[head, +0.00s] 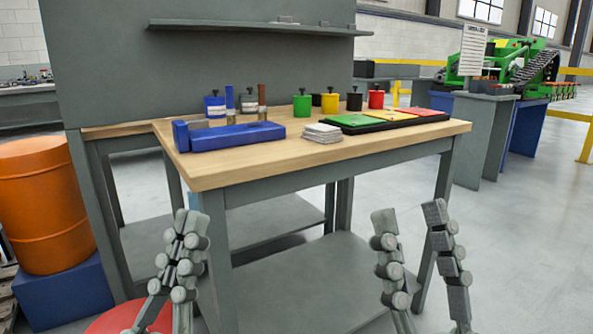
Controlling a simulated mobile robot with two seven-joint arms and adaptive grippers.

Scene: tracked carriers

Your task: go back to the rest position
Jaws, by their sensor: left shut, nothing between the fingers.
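My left gripper (187,222) is in front of the table's left front leg, below the tabletop. Its fingers are together with nothing between them. My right gripper (409,217) is in front of the table's right part, also below the tabletop. Its fingers are spread apart and the gap looks empty. Both grippers point upward in the picture and appear apart from the table (330,165). The arms behind them run out of the bottom of the view.
On the table are a blue block (235,136), a stack of pale cloths or pads (323,133), a black tray with coloured panels (388,122) and several small weights or jars. An orange drum (45,205) stands left on a blue box. The floor at right is clear.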

